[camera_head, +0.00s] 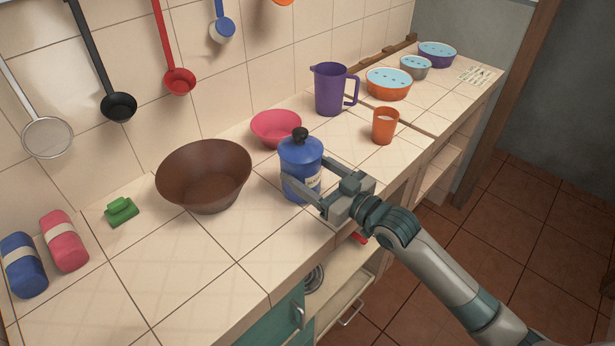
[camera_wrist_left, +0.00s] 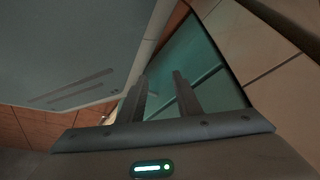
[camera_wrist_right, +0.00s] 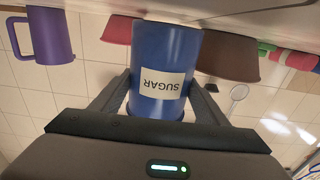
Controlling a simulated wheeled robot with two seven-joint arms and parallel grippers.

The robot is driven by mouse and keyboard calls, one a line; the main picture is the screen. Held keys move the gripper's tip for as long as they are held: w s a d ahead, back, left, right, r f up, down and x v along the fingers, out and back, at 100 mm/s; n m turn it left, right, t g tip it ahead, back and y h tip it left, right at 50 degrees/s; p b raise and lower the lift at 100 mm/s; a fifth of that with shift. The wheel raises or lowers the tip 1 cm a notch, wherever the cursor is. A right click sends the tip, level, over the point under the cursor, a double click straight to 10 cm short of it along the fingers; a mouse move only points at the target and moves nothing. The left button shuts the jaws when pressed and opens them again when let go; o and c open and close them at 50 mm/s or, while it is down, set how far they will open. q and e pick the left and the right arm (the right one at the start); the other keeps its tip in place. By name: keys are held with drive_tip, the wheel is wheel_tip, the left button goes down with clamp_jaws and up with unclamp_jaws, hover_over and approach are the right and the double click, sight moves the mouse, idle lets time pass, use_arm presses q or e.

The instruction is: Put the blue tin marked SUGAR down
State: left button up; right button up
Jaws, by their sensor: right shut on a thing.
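The blue SUGAR tin (camera_head: 300,160) has a blue lid with a black knob and stands upright at the counter's front part, right of the brown bowl. My right gripper (camera_head: 305,183) is shut on its body from the front right, one finger on each side. In the right wrist view the tin (camera_wrist_right: 165,50) appears upside down, with its white SUGAR label facing the camera. Its base is at or very close to the counter top; I cannot tell whether it touches. My left gripper (camera_wrist_left: 160,78) shows only in its wrist view, fingers apart and empty, near a teal cabinet front.
A brown bowl (camera_head: 203,178) is close left of the tin, a pink bowl (camera_head: 276,127) behind it. A purple jug (camera_head: 331,90) and orange cup (camera_head: 385,126) stand to the right. The tiled counter (camera_head: 200,255) is clear at front left.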

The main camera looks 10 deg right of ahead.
use_arm(q)
drive_tip(key=shift+w+d+r+t, duration=0.2)
drive_tip(key=shift+w+d, duration=0.1)
drive_tip(key=shift+w, duration=0.4)
drive_tip(key=shift+w+d+r+t, duration=0.2)
drive_tip(key=shift+w+d, duration=0.1)
drive_tip(key=shift+w, duration=0.4)
use_arm(e)
drive_tip(key=shift+f, duration=0.3)
use_arm(q)
drive_tip(key=shift+b, duration=0.3)
use_arm(e)
drive_tip(key=shift+f, duration=0.1)
drive_tip(key=o, duration=1.3)
drive_tip(key=shift+f, duration=0.1)
use_arm(q)
drive_tip(key=shift+w, duration=0.1)
use_arm(e)
drive_tip(key=shift+o, duration=0.2)
